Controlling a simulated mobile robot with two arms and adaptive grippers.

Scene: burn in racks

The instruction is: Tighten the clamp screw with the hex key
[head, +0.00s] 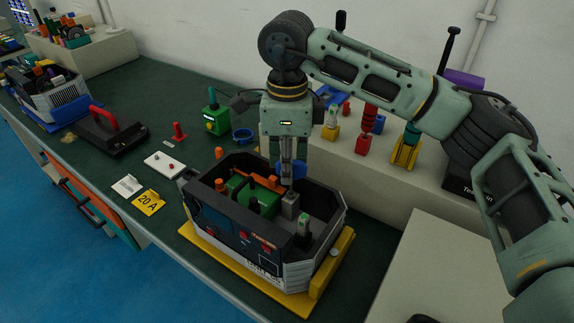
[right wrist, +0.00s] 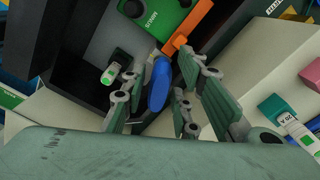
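My right gripper (head: 288,172) points down over the open dark-walled unit (head: 228,232). Its narrow fingers close around a blue piece (head: 299,169), apparently the hex key's handle; contact is partly hidden. In the right wrist view this blue handle (right wrist: 159,84) lies between the finger pads. A grey block (head: 290,206) stands inside the unit right below the fingers, perhaps the clamp. Its screw and the key's tip cannot be made out. My left gripper is not in view.
The unit, with a green block and orange bar (head: 260,178) inside, sits on a yellow base (head: 331,264). A yellow 20 A card (head: 148,202), a white plate (head: 165,165) and a red-handled black case (head: 108,134) lie left. A pale shelf (head: 372,168) with coloured parts stands behind.

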